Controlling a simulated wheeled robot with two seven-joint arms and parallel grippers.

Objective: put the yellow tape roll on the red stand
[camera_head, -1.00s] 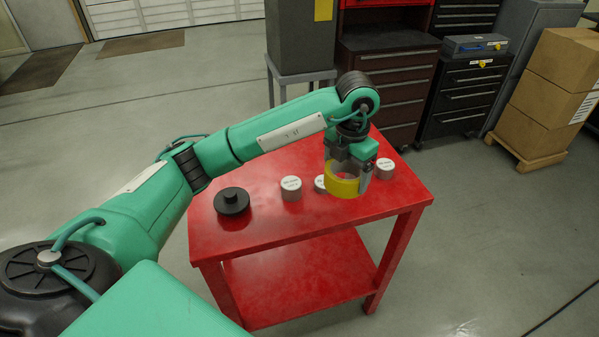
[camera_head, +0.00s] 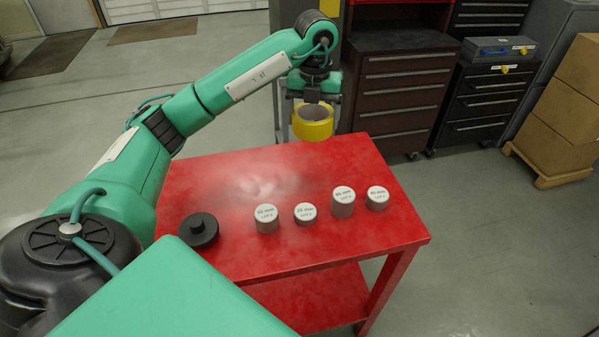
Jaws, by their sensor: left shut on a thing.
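The yellow tape roll (camera_head: 313,131) is held in my left gripper (camera_head: 313,108), which is shut on it and points down. The roll shows at the far edge of the red stand (camera_head: 300,158), a table with a lower shelf. It looks raised above the top, but I cannot tell how high or whether it is over the top or just past its edge. The near right part of the roll's band is in clear sight; the fingers hide some of its sides. My right gripper is not in view.
On the stand are a black flanged disc (camera_head: 198,231) at the left and several silver labelled cylinders (camera_head: 343,202) in a row. The far left of the top is bare. Drawer cabinets (camera_head: 404,90) stand behind, with cardboard boxes (camera_head: 570,115) at the right.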

